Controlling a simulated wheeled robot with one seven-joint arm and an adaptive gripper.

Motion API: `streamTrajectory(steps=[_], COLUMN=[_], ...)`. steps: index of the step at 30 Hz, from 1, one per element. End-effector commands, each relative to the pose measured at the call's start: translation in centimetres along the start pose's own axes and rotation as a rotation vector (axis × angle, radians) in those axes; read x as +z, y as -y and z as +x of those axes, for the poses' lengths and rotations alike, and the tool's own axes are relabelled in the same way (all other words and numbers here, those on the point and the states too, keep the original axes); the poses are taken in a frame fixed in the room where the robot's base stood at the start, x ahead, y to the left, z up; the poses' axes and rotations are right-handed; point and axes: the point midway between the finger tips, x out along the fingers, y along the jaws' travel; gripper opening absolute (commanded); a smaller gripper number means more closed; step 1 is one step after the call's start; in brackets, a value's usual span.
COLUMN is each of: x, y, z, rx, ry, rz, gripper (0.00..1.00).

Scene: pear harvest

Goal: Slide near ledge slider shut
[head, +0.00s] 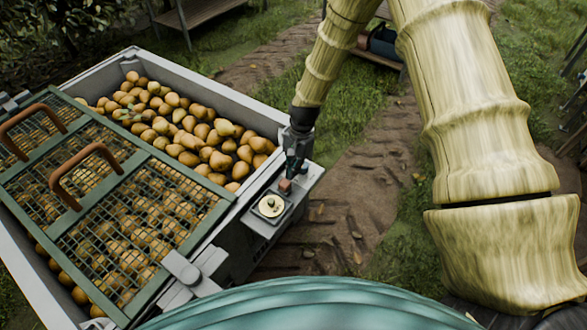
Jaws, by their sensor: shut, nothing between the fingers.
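A grey ledge (313,173) sticks out from the right side of the pear bin. A small reddish-brown block (285,186) sits on it and looks like the slider's knob; how far the slider stands along its track is too small to tell. My gripper (291,175) is shut and empty, pointing down just above or against the block; I cannot tell whether it touches. The gripper hides the ledge behind the block.
A round cream dial (271,205) sits in front of the block. The grey bin (218,94) holds many pears (200,130), partly under a green mesh lid (138,158) with brown handles (84,168). A grey latch (181,267) is at the near corner. Muddy path lies right.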

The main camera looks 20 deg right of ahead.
Motion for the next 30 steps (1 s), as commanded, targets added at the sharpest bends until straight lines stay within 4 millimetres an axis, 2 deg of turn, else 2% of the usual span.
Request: streamTrajectory(steps=[10,23,30], x=[2.9,3.0,3.1], y=[-0.1,-0.1,-0.1], z=[0.6,0.6,-0.8], rx=[0.002,0.002,0.000], ry=[0.001,0.002,0.001], rz=[-0.002,-0.001,0.000], gripper=[0.00,0.00,0.00])
